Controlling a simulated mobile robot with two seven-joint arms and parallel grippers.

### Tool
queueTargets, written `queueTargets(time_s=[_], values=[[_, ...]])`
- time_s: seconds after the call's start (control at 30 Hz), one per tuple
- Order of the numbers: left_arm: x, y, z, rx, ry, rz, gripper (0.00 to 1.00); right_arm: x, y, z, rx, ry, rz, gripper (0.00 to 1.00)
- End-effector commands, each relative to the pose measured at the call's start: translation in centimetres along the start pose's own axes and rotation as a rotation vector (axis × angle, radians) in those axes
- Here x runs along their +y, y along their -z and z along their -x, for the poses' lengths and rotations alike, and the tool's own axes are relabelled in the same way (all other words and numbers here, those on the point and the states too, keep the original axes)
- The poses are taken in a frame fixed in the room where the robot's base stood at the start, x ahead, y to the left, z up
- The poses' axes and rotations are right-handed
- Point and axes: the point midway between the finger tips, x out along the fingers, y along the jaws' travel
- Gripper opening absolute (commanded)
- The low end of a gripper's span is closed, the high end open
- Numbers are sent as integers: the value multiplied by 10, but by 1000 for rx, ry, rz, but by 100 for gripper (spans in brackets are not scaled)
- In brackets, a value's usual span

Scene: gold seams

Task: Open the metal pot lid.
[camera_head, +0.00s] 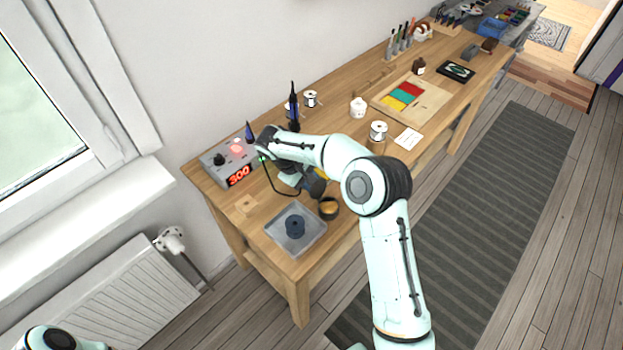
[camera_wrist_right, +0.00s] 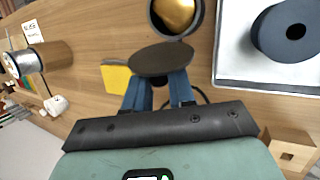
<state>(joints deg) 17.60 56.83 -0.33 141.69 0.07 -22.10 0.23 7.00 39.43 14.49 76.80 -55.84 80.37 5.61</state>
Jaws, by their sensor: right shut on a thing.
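The small dark pot (camera_head: 329,208) stands open on the bench, with gold-coloured contents showing inside. In the right wrist view the pot (camera_wrist_right: 196,22) is at the top, its mouth uncovered. My right gripper (camera_head: 302,179) is shut on the lid (camera_head: 314,186), a dark round disc. In the right wrist view the lid (camera_wrist_right: 162,58) sits at the tips of the blue fingers of the right gripper (camera_wrist_right: 160,86), apart from the pot and beside its mouth. My left gripper is out of view; only part of my left arm shows at the lower left.
A pale tray (camera_head: 272,237) holding a dark round piece (camera_head: 295,227) lies near the pot. A control box (camera_head: 231,162) reading 300 stands behind. A yellow block (camera_wrist_right: 115,78) lies beside the lid. A white-topped spool (camera_head: 378,131) stands farther right along the bench.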

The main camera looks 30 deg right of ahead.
Motion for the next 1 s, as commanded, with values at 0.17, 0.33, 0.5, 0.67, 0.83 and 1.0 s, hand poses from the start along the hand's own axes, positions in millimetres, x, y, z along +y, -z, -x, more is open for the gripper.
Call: queueTargets(time_s=[0.17,0.33,0.5,0.67,0.83,1.0], values=[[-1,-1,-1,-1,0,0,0,0,-1,-2,-3,0,0,0],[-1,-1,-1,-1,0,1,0,0,-1,-3,-4,0,0,40],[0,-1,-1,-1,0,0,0,0,-1,-2,-3,0,0,42],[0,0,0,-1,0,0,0,0,0,0,-1,0,0,42],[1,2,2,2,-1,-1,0,1,0,20,3,-1,-1,42],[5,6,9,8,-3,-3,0,1,1,58,4,-1,-2,42]])
